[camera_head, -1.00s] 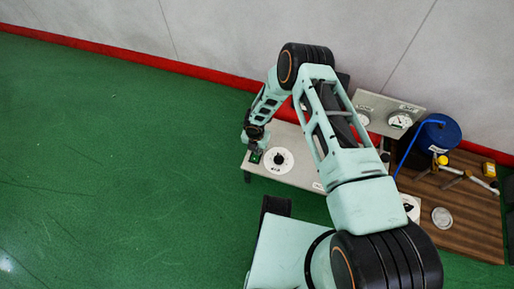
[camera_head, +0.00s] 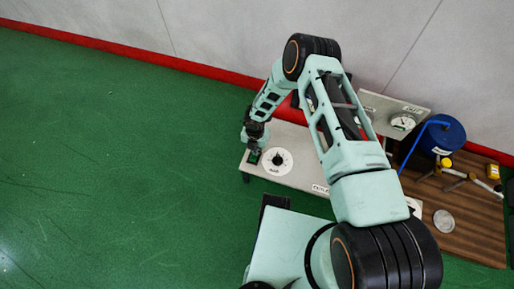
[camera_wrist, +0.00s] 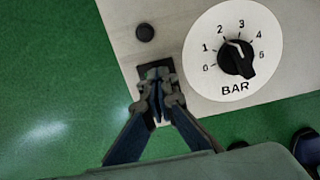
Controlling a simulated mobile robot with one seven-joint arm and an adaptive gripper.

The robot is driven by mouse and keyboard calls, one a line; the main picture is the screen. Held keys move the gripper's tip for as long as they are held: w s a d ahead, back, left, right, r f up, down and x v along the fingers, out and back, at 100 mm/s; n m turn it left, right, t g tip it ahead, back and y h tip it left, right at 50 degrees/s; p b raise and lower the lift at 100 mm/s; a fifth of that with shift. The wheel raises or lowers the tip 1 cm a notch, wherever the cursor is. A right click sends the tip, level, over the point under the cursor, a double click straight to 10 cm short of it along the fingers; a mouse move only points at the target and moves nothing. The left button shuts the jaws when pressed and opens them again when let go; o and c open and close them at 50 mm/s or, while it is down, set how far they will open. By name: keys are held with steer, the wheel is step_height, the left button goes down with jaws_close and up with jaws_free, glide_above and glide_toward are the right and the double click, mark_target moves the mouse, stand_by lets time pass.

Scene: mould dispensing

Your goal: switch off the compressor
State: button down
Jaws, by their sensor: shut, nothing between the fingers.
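A grey panel (camera_head: 306,178) stands low on the floor and carries a white dial plate (camera_head: 277,161) with a black knob. In the wrist view the knob (camera_wrist: 237,59) points between 2 and 3 on a scale marked BAR. In the head view my gripper (camera_head: 252,147) is at the panel's left end.
A small dark round part (camera_wrist: 145,32) sits on the panel above the switch. A gauge (camera_head: 402,122) stands on an upright plate behind. A blue tank (camera_head: 443,136) with a blue hose is on a brown wooden board (camera_head: 477,225) at right. Green floor is clear at left.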

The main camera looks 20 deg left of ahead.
steer(key=shift+s+r+p, duration=0.15)
steer(key=shift+s+p, duration=0.2)
steer(key=shift+s, duration=0.65)
steer(key=shift+r, duration=0.1)
step_height(320, 180, up, 14)
steer(key=w+p, duration=0.1)
steer(key=p, duration=0.3)
steer(key=shift+w+p, duration=0.35)
